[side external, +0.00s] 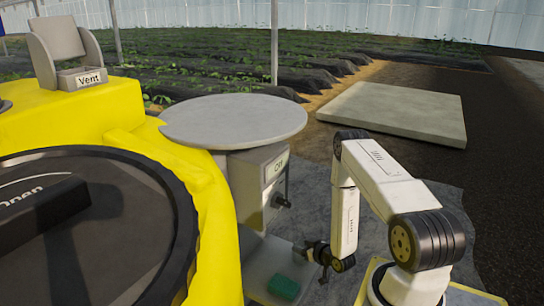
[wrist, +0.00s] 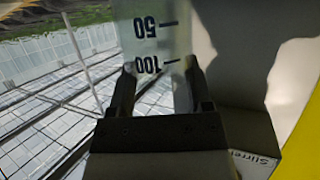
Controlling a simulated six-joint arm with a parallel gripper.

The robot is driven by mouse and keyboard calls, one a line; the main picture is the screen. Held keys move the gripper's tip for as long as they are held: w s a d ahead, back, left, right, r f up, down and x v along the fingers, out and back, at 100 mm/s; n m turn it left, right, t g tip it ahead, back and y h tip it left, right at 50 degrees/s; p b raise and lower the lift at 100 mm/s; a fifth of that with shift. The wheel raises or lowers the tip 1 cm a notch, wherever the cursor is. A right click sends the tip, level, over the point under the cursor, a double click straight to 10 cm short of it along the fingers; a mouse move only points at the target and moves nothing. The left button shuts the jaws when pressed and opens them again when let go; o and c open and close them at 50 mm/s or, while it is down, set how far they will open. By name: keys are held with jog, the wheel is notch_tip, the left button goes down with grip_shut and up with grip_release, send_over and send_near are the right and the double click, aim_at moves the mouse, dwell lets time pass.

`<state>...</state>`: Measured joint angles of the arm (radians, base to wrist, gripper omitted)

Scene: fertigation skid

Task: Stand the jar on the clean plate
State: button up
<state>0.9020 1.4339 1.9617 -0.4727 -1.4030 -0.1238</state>
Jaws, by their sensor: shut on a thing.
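The jar (wrist: 150,40) is clear, with dark graduation marks and the numbers 50 and 100, which appear upside down in the wrist view. My gripper (wrist: 160,82) has one finger on each side of it and is shut on it. Only part of the jar shows. In the side view my gripper (side external: 316,254) is low, right of the grey box and near the green block; I cannot make out the jar there. A round grey plate (side external: 235,120), bare on top, lies above and left of my gripper; no label shows whether it is the clean plate.
A grey box (side external: 262,185) with a labelled switch stands under the round plate. A green block (side external: 284,287) lies on a grey base. A yellow housing with a black lid (side external: 90,230) fills the left, with a "Vent" box (side external: 85,78) on it. A "Stirrer" label (wrist: 255,160) shows in the wrist view.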

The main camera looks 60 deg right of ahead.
jog(key=shift+f, duration=0.2)
jog(key=o, duration=1.3)
jog(key=shift+c, duration=0.2)
jog(key=shift+s, duration=0.1)
jog(key=v, duration=0.7)
jog(key=shift+s+r, duration=0.2)
jog(key=shift+r, duration=0.1)
jog(key=shift+a, duration=0.1)
